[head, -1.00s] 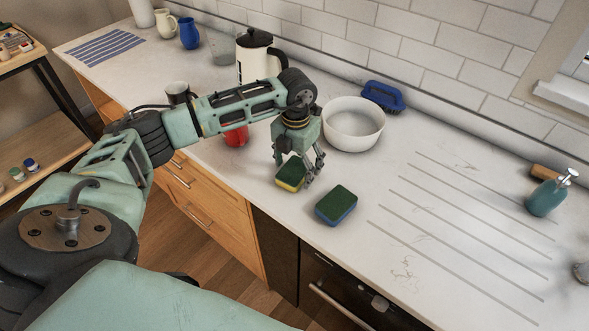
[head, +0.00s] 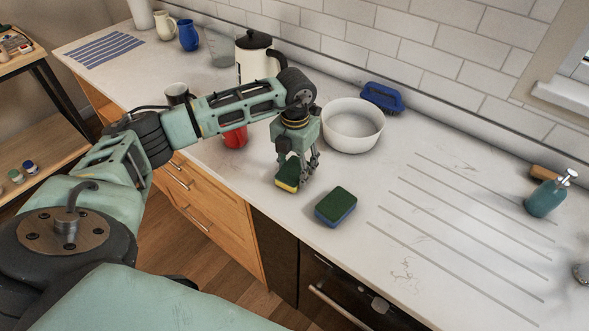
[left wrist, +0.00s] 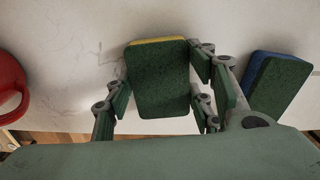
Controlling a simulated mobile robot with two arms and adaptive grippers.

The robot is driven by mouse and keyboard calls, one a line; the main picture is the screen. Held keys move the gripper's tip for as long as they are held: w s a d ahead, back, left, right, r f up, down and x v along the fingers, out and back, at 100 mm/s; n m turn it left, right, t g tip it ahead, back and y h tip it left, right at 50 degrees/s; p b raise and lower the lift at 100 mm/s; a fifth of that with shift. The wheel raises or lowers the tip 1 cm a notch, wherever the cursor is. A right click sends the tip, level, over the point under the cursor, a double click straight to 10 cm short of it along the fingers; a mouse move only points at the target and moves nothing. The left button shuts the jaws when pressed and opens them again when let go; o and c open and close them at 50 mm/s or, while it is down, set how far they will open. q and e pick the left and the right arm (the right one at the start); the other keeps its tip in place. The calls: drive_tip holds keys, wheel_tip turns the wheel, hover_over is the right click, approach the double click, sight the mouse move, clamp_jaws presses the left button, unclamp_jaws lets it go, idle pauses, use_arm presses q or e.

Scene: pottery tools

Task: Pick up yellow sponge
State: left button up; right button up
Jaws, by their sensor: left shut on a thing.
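The yellow sponge (head: 287,175) has a dark green top and a yellow lower layer. It is near the counter's front edge, under my left gripper (head: 298,172). In the left wrist view the sponge (left wrist: 158,80) sits between the fingers of my left gripper (left wrist: 160,100), which is shut on it. I cannot tell whether it touches the counter. My right gripper is not in view.
A blue sponge with a green top (head: 336,206) lies just to the right. A white bowl (head: 352,126) and a blue brush (head: 382,97) are behind. A red mug (head: 235,137) stands left of the gripper. The counter (head: 440,235) at right is mostly clear.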

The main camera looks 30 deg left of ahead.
sight(295, 168)
use_arm(q)
wheel_tip(295, 168, up, 3)
drive_tip(key=shift+r+b, duration=0.2)
drive_tip(key=shift+b, duration=0.7)
drive_tip(key=w+d+r+b, duration=0.3)
drive_tip(key=w+d+r, duration=0.2)
drive_tip(key=d, duration=0.5)
wheel_tip(295, 168, up, 2)
drive_tip(key=shift+d+r, duration=0.1)
drive_tip(key=shift+d, duration=0.15)
drive_tip(key=shift+b, duration=0.3)
